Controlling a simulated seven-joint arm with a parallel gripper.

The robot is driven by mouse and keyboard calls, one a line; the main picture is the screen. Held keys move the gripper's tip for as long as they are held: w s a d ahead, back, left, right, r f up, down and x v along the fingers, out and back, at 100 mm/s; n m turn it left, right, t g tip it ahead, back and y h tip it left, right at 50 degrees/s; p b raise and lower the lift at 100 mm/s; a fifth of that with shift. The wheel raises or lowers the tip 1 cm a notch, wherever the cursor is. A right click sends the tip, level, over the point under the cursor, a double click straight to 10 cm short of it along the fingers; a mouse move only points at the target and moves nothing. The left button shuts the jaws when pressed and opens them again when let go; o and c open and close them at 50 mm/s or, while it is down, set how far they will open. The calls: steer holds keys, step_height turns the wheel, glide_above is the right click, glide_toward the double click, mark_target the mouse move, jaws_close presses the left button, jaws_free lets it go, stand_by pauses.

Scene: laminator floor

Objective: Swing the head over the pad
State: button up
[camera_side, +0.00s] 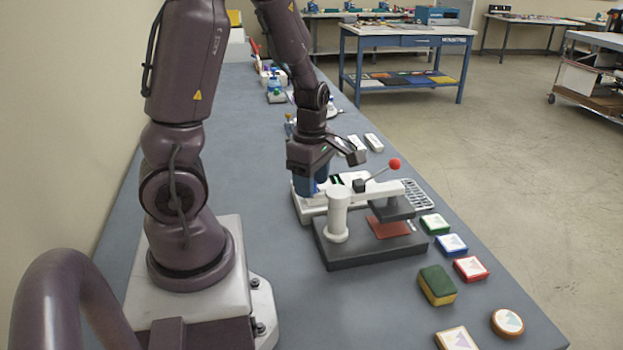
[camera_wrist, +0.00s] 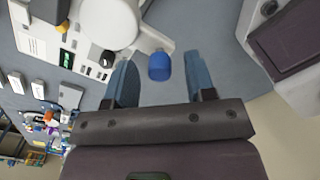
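The swing-arm press has a white post and arm, a dark block-shaped head (camera_side: 393,207) and a lever with a red ball (camera_side: 394,164). The head stands just above and behind a reddish pad (camera_side: 388,228) on the dark base (camera_side: 345,250); exact alignment is hard to tell. My gripper (camera_side: 312,184) is low behind the post, near a white machine. In the wrist view its blue fingers (camera_wrist: 158,62) are open, with a blue cylindrical knob (camera_wrist: 159,68) between or just beyond the tips. Contact with the knob cannot be told.
The white machine has a green display (camera_wrist: 67,58) and a black knob (camera_wrist: 103,57). Small colored blocks (camera_side: 452,244), a green-yellow sponge (camera_side: 437,285) and a round badge (camera_side: 507,322) lie along the right bench edge. White pieces (camera_side: 374,142) lie farther back. The left bench is clear.

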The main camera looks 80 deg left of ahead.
step_height(320, 180, up, 13)
stand_by(0.5)
stand_by(0.3)
steer(key=s+d+r+m+t, duration=0.1)
steer(key=d+r+m+t, duration=0.1)
steer(key=d+m, duration=0.6)
steer(key=s+d+r+m+t, duration=0.1)
steer(key=d+r+m+t, duration=0.2)
steer(key=d+m, duration=0.5)
steer(key=m, duration=1.1)
steer(key=shift+s+r+t, duration=0.15)
steer(key=shift+r+t, duration=0.15)
steer(key=shift+r, duration=0.05)
